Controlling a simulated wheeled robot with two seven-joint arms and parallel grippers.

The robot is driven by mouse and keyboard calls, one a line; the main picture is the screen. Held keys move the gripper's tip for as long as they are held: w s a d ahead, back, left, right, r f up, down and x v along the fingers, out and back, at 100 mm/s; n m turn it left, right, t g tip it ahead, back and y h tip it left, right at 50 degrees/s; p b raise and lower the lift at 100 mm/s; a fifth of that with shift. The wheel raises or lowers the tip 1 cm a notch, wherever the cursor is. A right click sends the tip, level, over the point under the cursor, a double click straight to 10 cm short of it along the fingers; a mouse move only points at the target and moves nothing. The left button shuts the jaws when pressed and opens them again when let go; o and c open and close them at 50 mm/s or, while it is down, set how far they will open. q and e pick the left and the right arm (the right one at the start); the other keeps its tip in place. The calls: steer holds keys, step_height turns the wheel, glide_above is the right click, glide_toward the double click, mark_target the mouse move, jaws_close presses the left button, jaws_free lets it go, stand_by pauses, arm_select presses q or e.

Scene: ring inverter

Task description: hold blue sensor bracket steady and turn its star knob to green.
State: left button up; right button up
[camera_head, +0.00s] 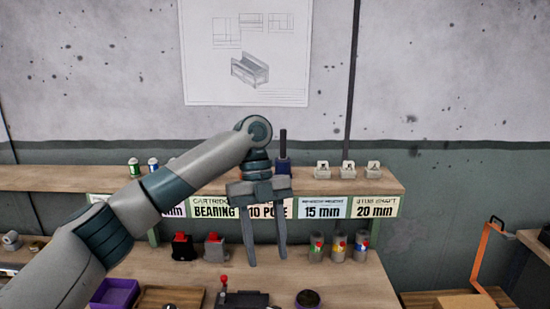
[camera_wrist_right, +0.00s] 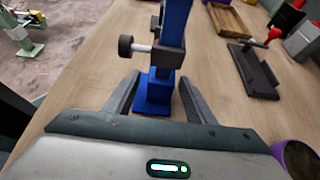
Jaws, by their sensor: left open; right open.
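The blue sensor bracket (camera_wrist_right: 171,50) stands upright on the wooden bench in the right wrist view. Its blue foot (camera_wrist_right: 153,100) is on the bench and its top is cut off by the frame. A black star knob (camera_wrist_right: 126,46) sticks out to the left on a pale metal shaft. No green mark is visible on it. My right gripper (camera_wrist_right: 160,80) is open, with one finger on either side of the bracket's lower part; contact is not clear. My left gripper (camera_head: 266,262) is open and empty, fingers down, in front of the shelf. The bracket is not seen in the head view.
A wooden tray (camera_wrist_right: 231,18), a black fixture (camera_wrist_right: 256,72) and a purple bowl (camera_wrist_right: 298,158) stand right of the bracket. A shelf (camera_head: 388,185) with labels runs behind my left gripper. Several grey cylinders (camera_head: 338,250) stand beneath it. A purple bin (camera_head: 108,293) is at lower left.

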steer(key=v, duration=1.2)
steer(key=shift+f, duration=0.1)
